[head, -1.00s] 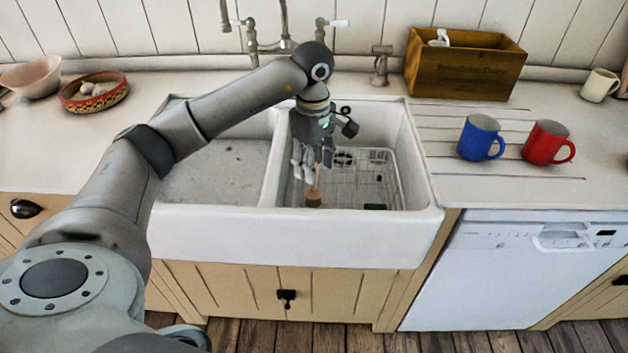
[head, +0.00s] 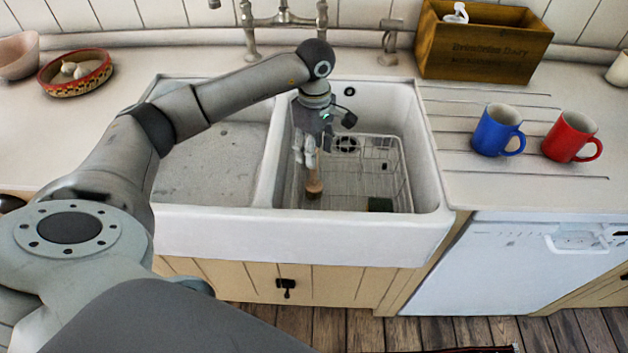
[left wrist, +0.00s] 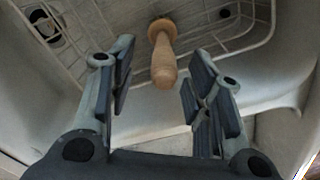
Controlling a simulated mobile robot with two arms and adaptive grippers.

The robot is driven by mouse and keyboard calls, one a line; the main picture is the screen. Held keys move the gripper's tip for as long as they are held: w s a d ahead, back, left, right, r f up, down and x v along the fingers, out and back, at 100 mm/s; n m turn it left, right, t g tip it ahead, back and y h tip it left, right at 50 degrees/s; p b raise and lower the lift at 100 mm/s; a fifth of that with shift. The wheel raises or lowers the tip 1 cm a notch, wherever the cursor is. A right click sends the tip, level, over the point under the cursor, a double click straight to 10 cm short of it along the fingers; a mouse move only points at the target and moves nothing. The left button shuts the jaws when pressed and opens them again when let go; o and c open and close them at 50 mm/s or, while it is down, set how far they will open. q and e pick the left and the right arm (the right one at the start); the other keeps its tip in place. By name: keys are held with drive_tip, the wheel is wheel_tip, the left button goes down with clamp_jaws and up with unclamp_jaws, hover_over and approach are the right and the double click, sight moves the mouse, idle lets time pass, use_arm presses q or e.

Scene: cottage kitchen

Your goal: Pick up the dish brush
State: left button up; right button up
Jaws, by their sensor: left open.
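The dish brush (head: 314,187) has a light wooden handle and is in the right basin of the white sink (head: 262,222). In the left wrist view the dish brush (left wrist: 163,55) points its handle toward my gripper, between the two fingers but ahead of the palm. My left gripper (head: 308,163) hangs inside the right basin, just above the brush. In the left wrist view my left gripper (left wrist: 158,95) is open, with a finger on each side of the handle and visible gaps. The brush's far end is partly hidden. My right gripper is not in view.
A wire rack (head: 365,165) lies in the right basin, with a dark green item (head: 381,204) at its front. The basin walls and divider are close around my gripper. A blue mug (head: 497,130) and a red mug (head: 571,137) stand on the right drainboard.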

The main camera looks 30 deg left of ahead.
sight(314, 173)
use_arm(q)
drive_tip(key=f, duration=0.2)
drive_tip(key=f+p, duration=0.1)
drive_tip(key=shift+s+f, duration=0.2)
drive_tip(key=shift+f, duration=0.65)
drive_tip(key=c, duration=1)
clamp_jaws()
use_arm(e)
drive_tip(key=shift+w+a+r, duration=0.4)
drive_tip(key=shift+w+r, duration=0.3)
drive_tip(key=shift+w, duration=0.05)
